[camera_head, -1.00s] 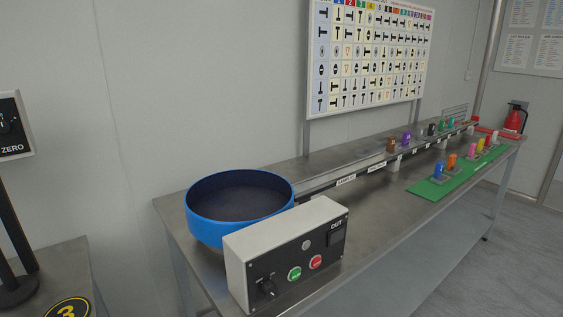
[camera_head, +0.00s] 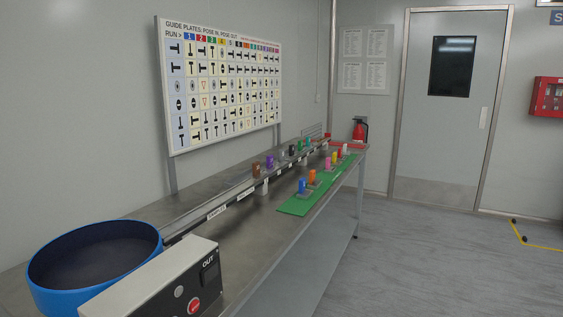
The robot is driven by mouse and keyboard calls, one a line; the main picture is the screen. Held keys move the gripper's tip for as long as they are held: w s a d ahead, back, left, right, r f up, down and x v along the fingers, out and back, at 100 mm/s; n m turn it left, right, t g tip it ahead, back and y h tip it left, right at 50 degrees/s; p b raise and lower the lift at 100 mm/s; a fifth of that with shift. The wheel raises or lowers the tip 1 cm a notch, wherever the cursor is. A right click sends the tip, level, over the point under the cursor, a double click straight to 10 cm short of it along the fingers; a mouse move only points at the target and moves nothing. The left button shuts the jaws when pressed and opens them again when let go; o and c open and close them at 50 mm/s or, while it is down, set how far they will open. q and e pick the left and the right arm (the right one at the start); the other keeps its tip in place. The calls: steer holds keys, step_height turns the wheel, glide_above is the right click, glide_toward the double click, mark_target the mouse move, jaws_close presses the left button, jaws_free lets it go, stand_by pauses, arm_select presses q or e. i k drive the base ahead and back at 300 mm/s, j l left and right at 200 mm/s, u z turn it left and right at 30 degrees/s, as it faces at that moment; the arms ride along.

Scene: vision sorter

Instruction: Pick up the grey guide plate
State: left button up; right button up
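A small greyish piece (camera_head: 282,155), which looks like the grey guide plate, stands in the row along the track. It is between a purple piece (camera_head: 270,161) and a black piece (camera_head: 292,150). It is far off and small, so its shape is hard to tell. Neither of my grippers is in view.
The long steel table (camera_head: 245,229) carries a blue bowl (camera_head: 42,290) and a control box (camera_head: 150,278) at the near end. A green mat (camera_head: 292,207) holds several coloured pieces. A chart board (camera_head: 222,22) hangs behind. Grey floor (camera_head: 430,265) is clear on the right.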

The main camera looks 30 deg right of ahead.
mark_target(282, 160)
steer(key=z, duration=1)
steer(key=i+l+z, duration=0.15)
steer(key=z, duration=0.2)
steer(key=i+z, duration=0.15)
steer(key=z, duration=0.2)
steer(key=i+l+z, duration=0.1)
steer(key=z, duration=0.3)
steer(key=i, duration=4.35)
steer(key=i+u, duration=0.45)
steer(key=i+l+u, duration=0.15)
steer(key=i+u, duration=0.25)
steer(key=k+u, duration=0.1)
steer(key=u, duration=1.45)
